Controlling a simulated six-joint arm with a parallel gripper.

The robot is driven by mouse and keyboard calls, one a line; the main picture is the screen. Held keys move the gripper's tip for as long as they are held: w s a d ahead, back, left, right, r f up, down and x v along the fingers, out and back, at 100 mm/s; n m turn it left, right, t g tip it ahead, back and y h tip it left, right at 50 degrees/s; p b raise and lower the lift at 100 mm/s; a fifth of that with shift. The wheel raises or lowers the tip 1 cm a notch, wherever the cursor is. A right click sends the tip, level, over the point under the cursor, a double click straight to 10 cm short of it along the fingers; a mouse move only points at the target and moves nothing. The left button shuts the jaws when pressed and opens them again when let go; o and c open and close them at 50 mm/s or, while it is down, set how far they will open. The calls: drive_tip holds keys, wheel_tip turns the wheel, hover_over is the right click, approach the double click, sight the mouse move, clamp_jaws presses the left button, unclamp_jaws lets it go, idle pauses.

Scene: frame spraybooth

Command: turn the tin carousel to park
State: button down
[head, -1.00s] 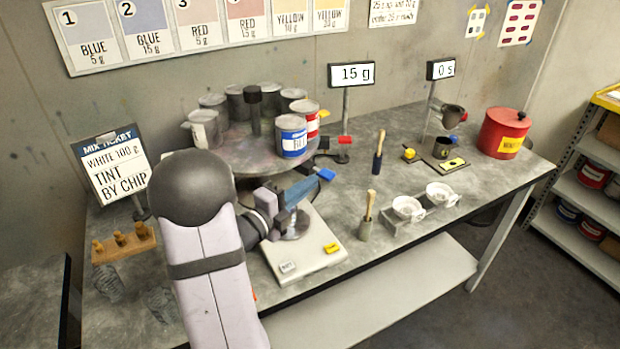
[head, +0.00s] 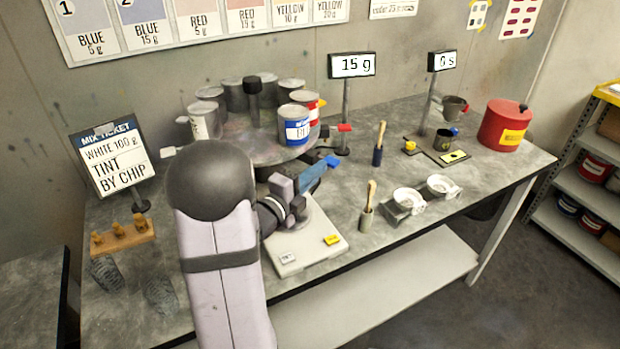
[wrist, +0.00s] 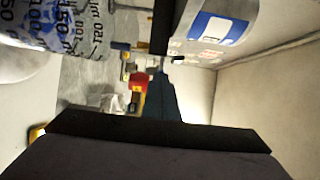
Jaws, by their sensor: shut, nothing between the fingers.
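The tin carousel (head: 265,154) is a round grey turntable at the back left of the bench, with a black centre post (head: 253,100). Several tins stand on it, including one with a blue label (head: 294,125) at the front right. Tabs stick out around its rim: blue (head: 333,161), red (head: 345,127) and white (head: 168,151). My gripper (head: 319,170) is shut and empty at the carousel's front right, close to the blue tab; I cannot tell whether they touch. In the wrist view its blue-grey fingers (wrist: 160,93) are together. My arm hides the carousel's front left.
A white scale (head: 298,258) lies below my gripper. White cups (head: 408,201) and brushes (head: 368,208) stand to the right. A red canister (head: 504,124) is at the far right. A mix ticket (head: 112,160) stands left of the carousel.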

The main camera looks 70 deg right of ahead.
drive_tip(key=s+d+n+t+b, duration=0.3)
drive_tip(key=d+t+b, duration=0.2)
drive_tip(key=d+b, duration=0.4)
drive_tip(key=shift+s+d+n+t+h, duration=0.15)
drive_tip(key=shift+d+n+t+h, duration=0.2)
drive_tip(key=shift+d, duration=1.95)
drive_tip(key=shift+a, duration=0.15)
drive_tip(key=s+a+b, duration=0.3)
drive_tip(key=a+b, duration=0.2)
drive_tip(key=a, duration=0.8)
drive_tip(key=shift+s+a, duration=0.15)
drive_tip(key=shift+s, duration=0.15)
